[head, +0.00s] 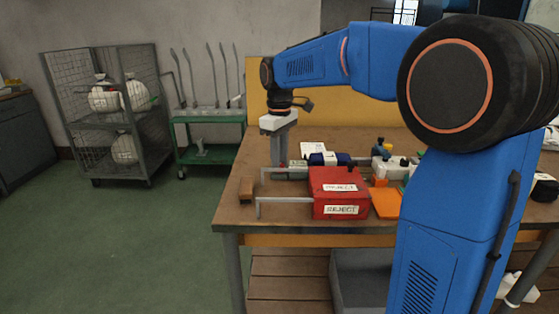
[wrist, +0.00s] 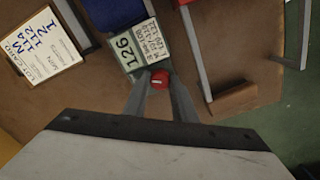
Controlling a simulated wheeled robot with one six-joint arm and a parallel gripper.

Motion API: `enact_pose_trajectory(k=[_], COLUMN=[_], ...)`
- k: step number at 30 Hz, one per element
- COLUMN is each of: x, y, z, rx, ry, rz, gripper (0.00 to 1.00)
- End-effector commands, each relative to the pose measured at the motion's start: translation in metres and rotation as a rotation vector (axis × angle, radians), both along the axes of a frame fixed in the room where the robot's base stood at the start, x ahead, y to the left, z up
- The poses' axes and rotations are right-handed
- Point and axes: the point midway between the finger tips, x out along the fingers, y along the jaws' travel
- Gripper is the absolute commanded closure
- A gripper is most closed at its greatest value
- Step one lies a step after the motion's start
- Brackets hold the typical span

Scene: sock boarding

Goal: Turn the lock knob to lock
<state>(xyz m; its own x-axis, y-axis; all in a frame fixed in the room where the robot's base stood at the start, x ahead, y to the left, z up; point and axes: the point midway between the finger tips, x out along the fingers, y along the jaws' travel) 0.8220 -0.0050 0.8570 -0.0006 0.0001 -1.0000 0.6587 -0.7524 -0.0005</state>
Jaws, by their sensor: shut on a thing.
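The lock knob (wrist: 159,80) is small, round and red with a light mark across its face. It sits at the end of a pale green-grey block (wrist: 129,42) labelled 126, which also shows in the head view (head: 297,170). My gripper (wrist: 160,93) points down at the table with one finger on each side of the knob, shut on it. In the head view my gripper (head: 281,165) is at the left part of the table, and the knob is mostly hidden there. The knob's exact angle is hard to read.
A red REJECT box (head: 340,187) with metal bars stands on the table (head: 290,217) to the right. A wooden block (head: 246,190) lies near the left edge. A dark blue item (head: 329,158) and a printed white card (wrist: 40,44) lie close by. A wire cage trolley (head: 150,118) stands beyond.

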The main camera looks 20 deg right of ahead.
Motion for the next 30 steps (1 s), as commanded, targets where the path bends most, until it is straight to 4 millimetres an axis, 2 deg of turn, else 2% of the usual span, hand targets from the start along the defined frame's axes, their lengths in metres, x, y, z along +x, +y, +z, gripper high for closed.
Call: enact_pose_trajectory(k=[7, 8, 9, 10, 20, 30], x=[0.0005, 0.0005, 0.0005, 0.0004, 0.0003, 0.0003], y=[-0.0001, -0.0001, -0.0001, 0.0000, -0.0004, -0.0003], z=[0.0007, 0.0008, 0.0007, 0.0007, 0.0001, 0.0001], rx=[0.001, 0.001, 0.001, 0.001, -0.001, 0.000], ry=[-0.002, -0.002, -0.002, -0.002, -0.001, 0.000], rz=[0.001, 0.001, 0.001, 0.001, 0.023, 0.269], gripper=[0.98, 0.69, 0.59, 0.57, 0.57, 0.57])
